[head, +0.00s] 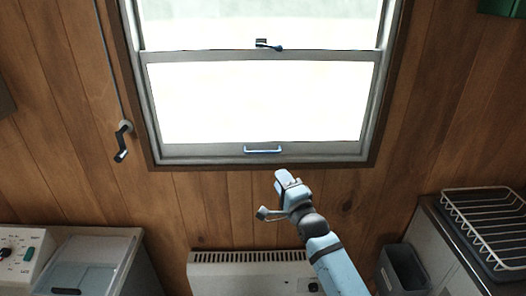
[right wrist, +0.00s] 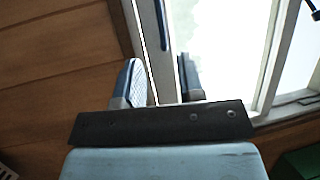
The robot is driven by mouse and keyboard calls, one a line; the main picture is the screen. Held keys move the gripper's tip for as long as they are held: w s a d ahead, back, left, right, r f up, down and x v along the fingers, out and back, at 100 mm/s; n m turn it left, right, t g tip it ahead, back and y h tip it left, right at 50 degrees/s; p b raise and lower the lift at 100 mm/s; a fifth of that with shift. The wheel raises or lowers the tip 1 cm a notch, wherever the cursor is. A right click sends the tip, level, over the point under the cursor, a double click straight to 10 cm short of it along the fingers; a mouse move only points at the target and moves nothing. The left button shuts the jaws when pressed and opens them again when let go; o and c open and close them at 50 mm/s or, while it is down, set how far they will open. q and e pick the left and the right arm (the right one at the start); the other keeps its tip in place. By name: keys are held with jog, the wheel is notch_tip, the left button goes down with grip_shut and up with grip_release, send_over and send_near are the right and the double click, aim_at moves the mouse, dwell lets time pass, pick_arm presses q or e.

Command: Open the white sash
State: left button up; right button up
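The white sash (head: 170,152) is the lower pane of the window, and its bottom rail sits down at the sill. A blue-grey bar handle (head: 263,150) is on that rail; it also shows in the right wrist view (right wrist: 163,25). A dark latch with a blue lever (head: 268,45) sits on the meeting rail. My right gripper (head: 284,176) is just below and right of the handle, apart from it. In the right wrist view its two fingers (right wrist: 160,82) are spread and empty, with the handle beyond their tips. My left gripper is out of view.
A crank (head: 122,141) hangs on the wall left of the window. A heater (head: 240,270) stands below. A cabinet with a wire rack (head: 485,222) and a dark bin (head: 403,270) are at right. A white appliance (head: 95,262) is at lower left.

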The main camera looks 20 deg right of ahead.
aim_at(263, 152)
jog(key=p+x, duration=0.1)
jog(key=x, duration=1.2)
grip_shut()
